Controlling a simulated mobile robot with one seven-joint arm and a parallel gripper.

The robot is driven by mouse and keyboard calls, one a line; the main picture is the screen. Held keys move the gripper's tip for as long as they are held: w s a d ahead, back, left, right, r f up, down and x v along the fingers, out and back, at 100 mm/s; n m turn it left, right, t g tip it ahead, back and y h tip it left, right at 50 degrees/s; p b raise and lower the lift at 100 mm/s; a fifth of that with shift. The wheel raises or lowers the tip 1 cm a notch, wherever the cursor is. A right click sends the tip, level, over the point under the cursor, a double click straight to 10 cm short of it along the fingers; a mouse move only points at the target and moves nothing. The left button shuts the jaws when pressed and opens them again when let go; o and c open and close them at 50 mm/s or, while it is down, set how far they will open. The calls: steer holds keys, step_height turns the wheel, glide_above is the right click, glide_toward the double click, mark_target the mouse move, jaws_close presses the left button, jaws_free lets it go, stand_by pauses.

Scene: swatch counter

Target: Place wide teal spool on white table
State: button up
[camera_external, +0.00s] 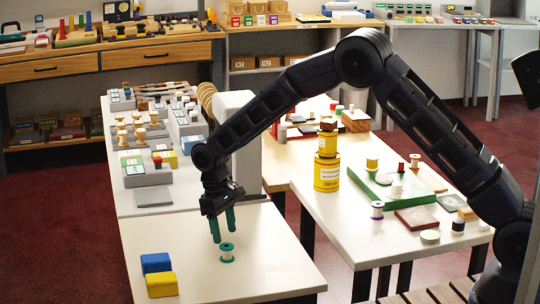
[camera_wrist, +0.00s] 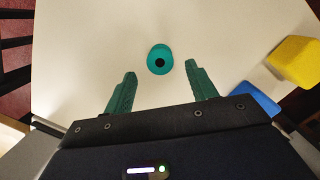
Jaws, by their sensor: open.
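The wide teal spool (camera_external: 227,253) stands upright on the white table (camera_external: 270,265) in the external view. It has teal flanges and a pale middle. In the wrist view the spool (camera_wrist: 159,59) is seen from above, with a dark centre hole, beyond and between the fingertips. My gripper (camera_external: 223,224) has teal fingers that point down, just above and beside the spool. In the wrist view my gripper (camera_wrist: 160,78) is open with nothing between its fingers. The spool looks apart from both fingers.
A blue block (camera_external: 156,263) and a yellow block (camera_external: 161,284) lie at the table's left. A grey counter (camera_external: 140,203) with swatch boxes adjoins behind. The table's right front is clear.

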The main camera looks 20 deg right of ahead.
step_height(320, 180, up, 6)
steer(key=w+d+r+m+y, duration=0.1)
steer(key=w+d+r+m, duration=0.15)
steer(key=d+r, duration=1.15)
steer(key=s+d+r+m+t, duration=0.1)
steer(key=s+d+r, duration=0.1)
steer(key=d+r, duration=0.5)
steer(key=s+d+r+m+t, duration=0.15)
steer(key=d+r, duration=0.25)
steer(key=d, duration=0.7)
steer(key=s+d+r+m+t, duration=0.1)
steer(key=s+d+r, duration=0.1)
steer(key=s+d, duration=0.85)
steer(key=s+d+r+m+t, duration=0.1)
steer(key=s+d+r+m, duration=0.15)
steer(key=s+d, duration=0.75)
steer(key=s+d+f+t, duration=0.1)
steer(key=s+d+f, duration=0.1)
steer(key=s+d, duration=0.2)
steer(key=s, duration=0.3)
steer(key=shift+d+f, duration=0.25)
steer(key=shift+d, duration=0.1)
steer(key=shift+o, duration=0.4)
steer(key=shift+s+d+f+m, duration=0.15)
steer(key=shift+s+f+m, duration=0.1)
steer(key=shift+s, duration=0.1)
